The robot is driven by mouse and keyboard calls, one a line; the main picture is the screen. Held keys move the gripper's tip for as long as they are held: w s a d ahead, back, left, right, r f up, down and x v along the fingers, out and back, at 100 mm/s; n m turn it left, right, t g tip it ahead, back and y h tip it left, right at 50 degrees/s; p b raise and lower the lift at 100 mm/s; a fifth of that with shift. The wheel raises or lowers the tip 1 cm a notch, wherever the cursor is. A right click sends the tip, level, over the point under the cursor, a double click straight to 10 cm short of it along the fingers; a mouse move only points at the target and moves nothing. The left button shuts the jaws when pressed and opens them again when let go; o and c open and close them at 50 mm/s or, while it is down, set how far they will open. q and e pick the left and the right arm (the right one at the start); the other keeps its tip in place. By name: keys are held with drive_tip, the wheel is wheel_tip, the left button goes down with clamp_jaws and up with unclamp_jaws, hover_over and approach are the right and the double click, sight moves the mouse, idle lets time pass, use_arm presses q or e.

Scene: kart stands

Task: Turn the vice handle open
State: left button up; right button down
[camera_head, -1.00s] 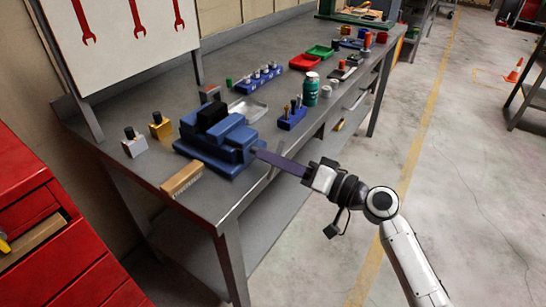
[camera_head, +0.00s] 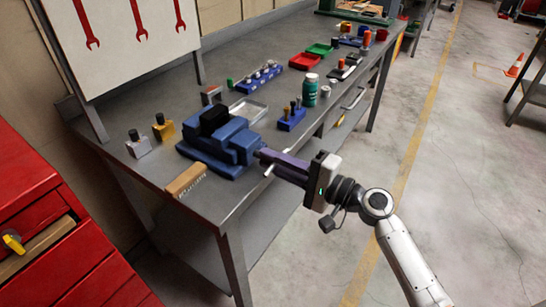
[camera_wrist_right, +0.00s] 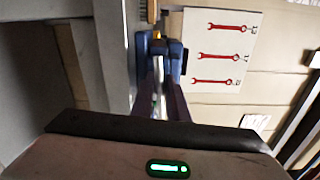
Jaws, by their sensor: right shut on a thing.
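The blue vice (camera_head: 222,145) stands at the near edge of the grey workbench, and part of it shows in the wrist view (camera_wrist_right: 175,55). My right gripper (camera_head: 262,154) reaches the vice's front from the right, with its long purple fingers at the screw end. It is shut on the vice handle (camera_head: 268,170); a pale end of this bar sticks out below the fingers. In the right wrist view a bright metal part shows between the two fingers (camera_wrist_right: 161,95). Most of the handle is hidden by the fingers. My left gripper is not in view.
A blue holder (camera_head: 292,119) and a green bottle (camera_head: 310,90) stand behind the gripper. A red drawer cabinet (camera_head: 35,225) is at left.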

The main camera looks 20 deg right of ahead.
drive_tip(key=shift+m, duration=0.5)
drive_tip(key=c, duration=1.7)
unclamp_jaws()
drive_tip(key=shift+c, duration=0.2)
drive_tip(key=b+v, duration=0.2)
drive_tip(key=v, duration=0.8)
drive_tip(key=shift+s+d, duration=0.1)
drive_tip(key=shift+d, duration=0.05)
